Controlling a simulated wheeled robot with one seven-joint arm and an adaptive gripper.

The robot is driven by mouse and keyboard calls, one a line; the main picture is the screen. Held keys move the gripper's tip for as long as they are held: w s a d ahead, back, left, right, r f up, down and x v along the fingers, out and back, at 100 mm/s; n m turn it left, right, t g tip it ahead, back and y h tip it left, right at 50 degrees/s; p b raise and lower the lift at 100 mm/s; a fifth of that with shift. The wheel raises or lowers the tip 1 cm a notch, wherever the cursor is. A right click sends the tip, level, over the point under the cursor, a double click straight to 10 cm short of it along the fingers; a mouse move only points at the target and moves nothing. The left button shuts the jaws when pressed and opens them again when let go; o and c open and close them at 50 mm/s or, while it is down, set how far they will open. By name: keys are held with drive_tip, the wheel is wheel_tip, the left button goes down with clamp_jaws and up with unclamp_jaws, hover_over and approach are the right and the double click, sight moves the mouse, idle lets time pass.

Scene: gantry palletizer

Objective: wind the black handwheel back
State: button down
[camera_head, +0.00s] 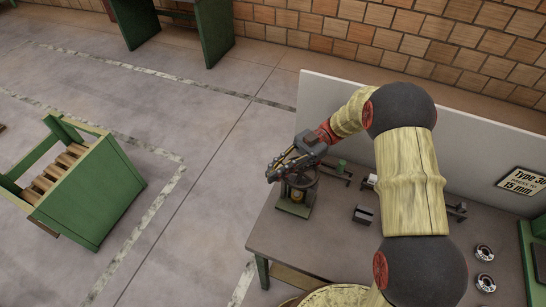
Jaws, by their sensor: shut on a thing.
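The black handwheel (301,178) sits on top of a small dark green stand near the left end of the grey table (290,240). A yellowish part shows on the stand below the wheel. My gripper (277,174) reaches in from the right, above the wheel, with its fingers pointing left at the wheel's far-left rim. It is shut on the handwheel there. The fingers cover much of the wheel's top, so the exact grip point is hidden.
A white panel (335,95) stands along the table's back. Small metal parts (363,215) and silver rings (484,253) lie to the right. A sign (522,182) hangs on the panel. A green roller conveyor (95,190) stands on the floor at left, with clear floor between.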

drive_tip(key=s+d+n+g+h+p, duration=0.3)
drive_tip(key=n+g+h+p, duration=0.3)
drive_tip(key=h+p, duration=0.5)
drive_tip(key=s+n+p, duration=0.1)
drive_tip(key=n+p, duration=0.1)
drive_tip(key=p, duration=0.5)
drive_tip(key=shift+s+d+n+h+p, duration=0.3)
drive_tip(key=shift+s+p, duration=0.05)
drive_tip(key=shift+s, duration=0.05)
drive_tip(key=c, duration=1.9)
unclamp_jaws()
drive_tip(key=shift+o, duration=0.3)
